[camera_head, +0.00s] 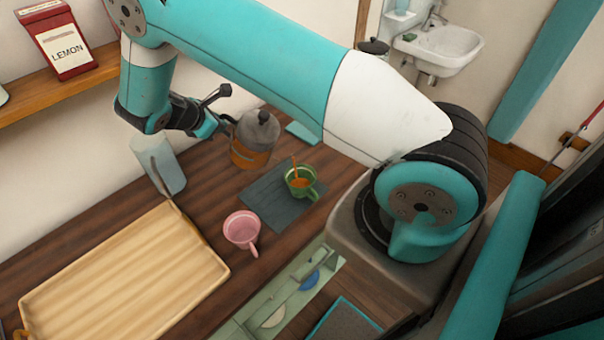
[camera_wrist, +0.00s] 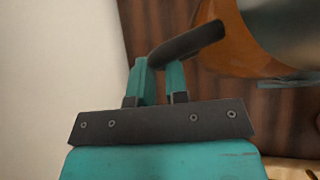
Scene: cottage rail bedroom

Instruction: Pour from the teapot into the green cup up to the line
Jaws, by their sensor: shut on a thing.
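The teapot (camera_head: 254,145), with a grey upper part and an orange-brown lower part, is near the wall in the head view. My gripper (camera_head: 218,123) is at its left side. In the wrist view my gripper (camera_wrist: 160,80) is shut on the teapot's dark handle (camera_wrist: 190,44), with the orange body (camera_wrist: 228,50) at upper right. The teapot looks nearly upright; I cannot tell whether it touches the counter. The green cup (camera_head: 303,192) stands right of it on a dark mat (camera_head: 270,203). Orange shows inside, with a thin orange streak rising above the rim. The line is not discernible.
A pink cup (camera_head: 241,230) stands in front of the mat. A pale wooden tray (camera_head: 120,275) fills the left of the counter. A clear container (camera_head: 163,165) stands near the wall. A green organizer (camera_head: 290,300) lies at the front. A lemon box (camera_head: 62,40) is on the shelf.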

